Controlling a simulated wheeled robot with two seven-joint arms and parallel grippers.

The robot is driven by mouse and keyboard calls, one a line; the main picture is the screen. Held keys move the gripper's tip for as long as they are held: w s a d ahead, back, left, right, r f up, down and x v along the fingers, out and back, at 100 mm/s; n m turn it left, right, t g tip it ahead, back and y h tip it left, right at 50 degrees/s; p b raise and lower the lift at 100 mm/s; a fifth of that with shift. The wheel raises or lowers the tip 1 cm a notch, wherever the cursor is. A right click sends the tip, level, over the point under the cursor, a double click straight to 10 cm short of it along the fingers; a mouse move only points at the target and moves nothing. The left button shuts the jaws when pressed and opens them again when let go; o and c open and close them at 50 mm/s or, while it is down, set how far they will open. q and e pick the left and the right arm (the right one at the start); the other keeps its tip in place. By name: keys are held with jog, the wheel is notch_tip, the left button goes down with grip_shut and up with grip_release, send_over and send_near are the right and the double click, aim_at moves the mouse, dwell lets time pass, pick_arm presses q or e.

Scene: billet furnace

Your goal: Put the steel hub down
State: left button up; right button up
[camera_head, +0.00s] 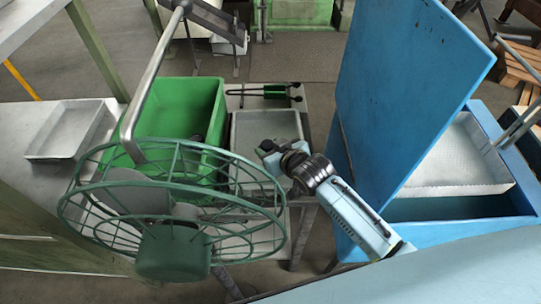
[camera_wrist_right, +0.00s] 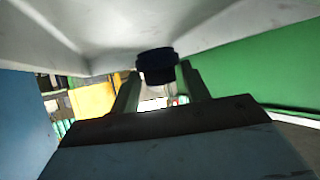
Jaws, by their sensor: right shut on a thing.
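My right gripper (camera_head: 270,156) reaches in from the right, over the near part of a shallow grey metal tray (camera_head: 248,130). In the right wrist view its two fingers (camera_wrist_right: 160,88) are shut on a small dark round piece, the steel hub (camera_wrist_right: 157,64). The hub sits at the fingertips, against the pale grey surface of the tray (camera_wrist_right: 225,22). I cannot tell whether it touches the tray. In the head view the hub is hard to make out at the dark fingertips. My left gripper is out of view.
A green bin (camera_head: 180,100) stands left of the tray, with a dark item inside. A green wire-cage fan (camera_head: 172,250) blocks the near left. A blue cabinet with a raised panel (camera_head: 400,90) stands right. A green-handled tool (camera_head: 265,92) lies behind the tray.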

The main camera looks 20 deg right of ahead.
notch_tip(320, 180, down, 3)
jog(key=shift+f, duration=0.1)
jog(key=shift+b, duration=0.3)
jog(key=o, duration=0.9)
jog(key=shift+f, duration=0.25)
jog(key=shift+c, duration=0.2)
jog(key=o, duration=0.4)
jog(key=shift+o, duration=0.2)
jog(key=shift+r, duration=0.25)
jog(key=shift+s+d, duration=0.1)
jog(key=shift+s, duration=0.3)
jog(key=p+v, duration=0.2)
jog(key=v, duration=0.9)
jog(key=shift+r, duration=0.15)
